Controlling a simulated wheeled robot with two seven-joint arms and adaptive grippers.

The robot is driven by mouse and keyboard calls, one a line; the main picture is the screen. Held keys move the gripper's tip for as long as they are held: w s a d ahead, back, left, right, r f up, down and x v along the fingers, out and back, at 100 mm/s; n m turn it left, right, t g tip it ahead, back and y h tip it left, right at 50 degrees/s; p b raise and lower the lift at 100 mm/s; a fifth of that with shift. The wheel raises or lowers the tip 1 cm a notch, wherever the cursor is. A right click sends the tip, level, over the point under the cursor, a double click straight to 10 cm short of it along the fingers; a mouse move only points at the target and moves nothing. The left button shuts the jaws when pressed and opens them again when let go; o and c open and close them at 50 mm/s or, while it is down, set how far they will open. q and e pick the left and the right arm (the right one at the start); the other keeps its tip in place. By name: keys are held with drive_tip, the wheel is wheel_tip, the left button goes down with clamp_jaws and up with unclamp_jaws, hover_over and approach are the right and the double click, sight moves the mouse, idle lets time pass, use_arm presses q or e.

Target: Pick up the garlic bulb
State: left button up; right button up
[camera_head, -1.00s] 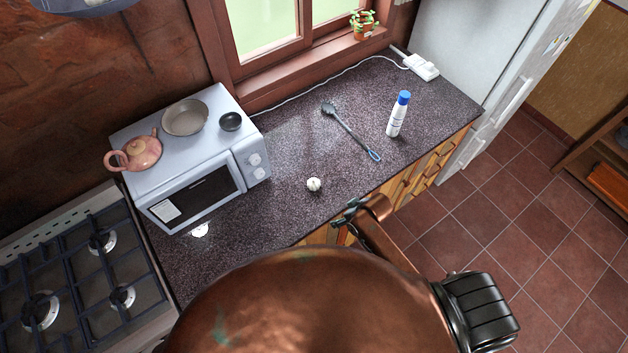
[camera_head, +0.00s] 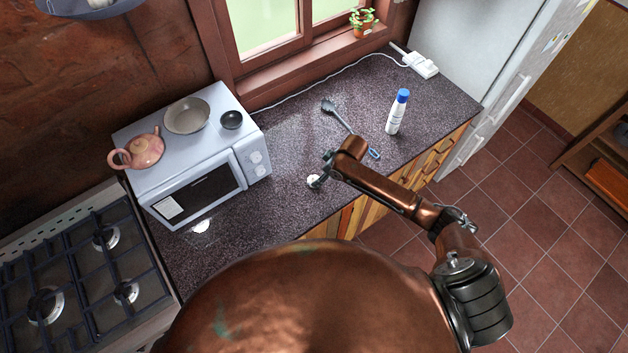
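The garlic bulb (camera_head: 312,181) is small and white and rests on the dark speckled countertop (camera_head: 280,205), right of the microwave. My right arm comes in from the right, and its gripper (camera_head: 322,172) is right at the bulb, partly covering its right side. The fingers are small and dark here, so I cannot tell whether they are open or touching the bulb. My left gripper is not in view.
A white microwave (camera_head: 205,185) carries a pink teapot (camera_head: 142,151), a pan (camera_head: 187,116) and a small dark bowl (camera_head: 232,120). A gas stove (camera_head: 75,280) stands at the left.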

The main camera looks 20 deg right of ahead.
sight(314, 180)
drive_tip(key=x, duration=0.2)
drive_tip(key=p+x, duration=0.1)
drive_tip(key=x, duration=0.3)
drive_tip(key=shift+a+f+p, duration=0.2)
drive_tip(key=shift+a+p, duration=0.1)
drive_tip(key=shift+a, duration=0.1)
drive_tip(key=shift+c, duration=0.2)
drive_tip(key=c, duration=1.1)
